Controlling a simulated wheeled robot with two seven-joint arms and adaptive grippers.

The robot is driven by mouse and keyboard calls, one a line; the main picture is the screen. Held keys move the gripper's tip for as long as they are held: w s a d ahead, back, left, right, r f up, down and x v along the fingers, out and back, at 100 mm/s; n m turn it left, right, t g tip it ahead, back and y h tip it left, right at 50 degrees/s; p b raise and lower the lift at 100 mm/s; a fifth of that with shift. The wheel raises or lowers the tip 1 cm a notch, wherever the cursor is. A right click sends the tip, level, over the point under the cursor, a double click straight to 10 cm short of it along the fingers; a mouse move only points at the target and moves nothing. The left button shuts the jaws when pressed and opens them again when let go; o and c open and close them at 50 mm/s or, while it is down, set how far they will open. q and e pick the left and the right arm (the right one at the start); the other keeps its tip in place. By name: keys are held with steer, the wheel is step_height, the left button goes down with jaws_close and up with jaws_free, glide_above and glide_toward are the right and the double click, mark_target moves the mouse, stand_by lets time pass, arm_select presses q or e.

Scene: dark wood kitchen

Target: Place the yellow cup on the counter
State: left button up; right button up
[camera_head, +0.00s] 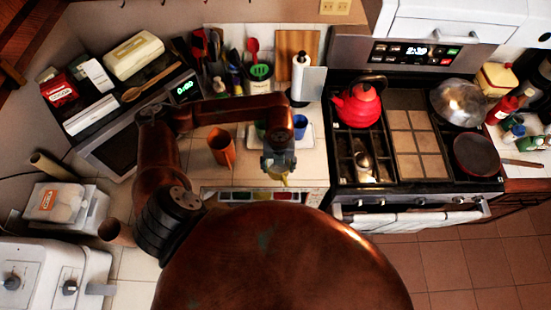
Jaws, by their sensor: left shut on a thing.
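My left gripper (279,172) is over the front part of the tiled counter (244,172), between the brown cup and the stove. It points down and is shut on a small yellow thing, which I take to be the yellow cup (284,181). Most of the cup is hidden by the gripper. I cannot tell whether the cup touches the counter or hangs above its front edge. My right gripper is not in view.
A brown cup (221,149) stands left of the gripper. A blue cup (300,124) stands on a white tray (309,141) behind it. The stove (345,178) with a red kettle (358,106) is to the right. Bare tiles show around the brown cup.

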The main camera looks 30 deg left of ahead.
arm_select(q)
steer(key=w+a+f, duration=0.1)
steer(key=f, duration=0.1)
steer(key=w+a+f+p, duration=0.1)
steer(key=w+f, duration=0.1)
steer(key=w+a+f, duration=0.1)
steer(key=w+f, duration=0.1)
steer(key=shift+w+a+f, duration=0.15)
steer(key=shift+a, duration=0.1)
steer(key=f+p, duration=0.2)
steer(key=shift+w+a+f, duration=0.15)
steer(key=shift+w+f, duration=0.05)
steer(key=shift+f, duration=0.6)
steer(key=shift+f, duration=0.15)
steer(key=o, duration=1.4)
steer(key=shift+c, duration=0.2)
